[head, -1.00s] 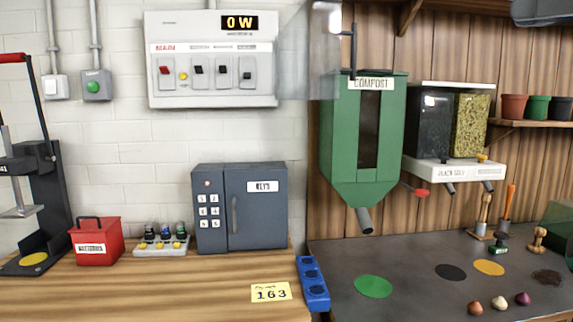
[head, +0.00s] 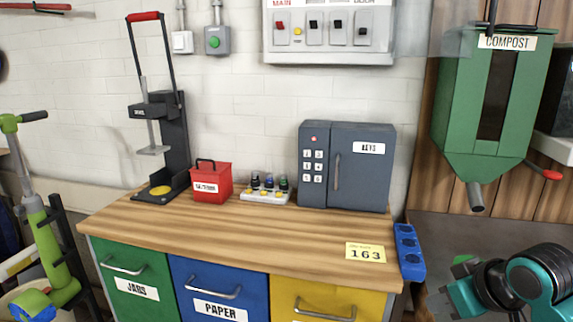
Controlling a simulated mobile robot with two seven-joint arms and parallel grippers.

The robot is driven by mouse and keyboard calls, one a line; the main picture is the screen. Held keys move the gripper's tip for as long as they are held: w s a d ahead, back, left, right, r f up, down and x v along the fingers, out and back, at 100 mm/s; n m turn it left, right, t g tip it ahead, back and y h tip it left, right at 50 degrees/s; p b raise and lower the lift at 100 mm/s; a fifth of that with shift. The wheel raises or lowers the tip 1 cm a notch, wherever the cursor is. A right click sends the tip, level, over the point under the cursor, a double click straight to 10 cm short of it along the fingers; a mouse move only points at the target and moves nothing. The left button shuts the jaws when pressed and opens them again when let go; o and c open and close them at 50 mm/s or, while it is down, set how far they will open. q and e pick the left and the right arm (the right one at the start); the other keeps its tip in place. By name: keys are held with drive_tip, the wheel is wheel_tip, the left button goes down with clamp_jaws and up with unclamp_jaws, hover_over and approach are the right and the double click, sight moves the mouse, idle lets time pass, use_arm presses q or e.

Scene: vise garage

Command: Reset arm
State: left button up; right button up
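My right arm (head: 535,280), teal and black, comes in at the lower right of the head view, in front of the dark bench. Its gripper end (head: 478,292) is folded and seen at an angle that hides the fingertips, so I cannot tell whether it is open or shut. I see nothing held in it. My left gripper is not in view.
The wooden counter (head: 300,238) carries a black press (head: 172,140), a red box (head: 211,183), a small bottle tray (head: 265,197) and a grey key safe (head: 347,165). A green compost hopper (head: 465,125) hangs right. A green scooter-like object (head: 45,225) stands left.

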drive_tip(key=s+a+f+g, duration=0.2)
drive_tip(key=s+a+f, duration=0.3)
drive_tip(key=s+f, duration=0.45)
drive_tip(key=s+a+f+g, duration=0.2)
drive_tip(key=s+a+f, duration=0.3)
drive_tip(key=s, duration=0.7)
drive_tip(key=w+a+f+t+y, duration=0.1)
drive_tip(key=w+a+f+t, duration=0.1)
drive_tip(key=w+f+t, duration=0.5)
drive_tip(key=shift+w+f, duration=0.25)
drive_tip(key=shift+f, duration=0.85)
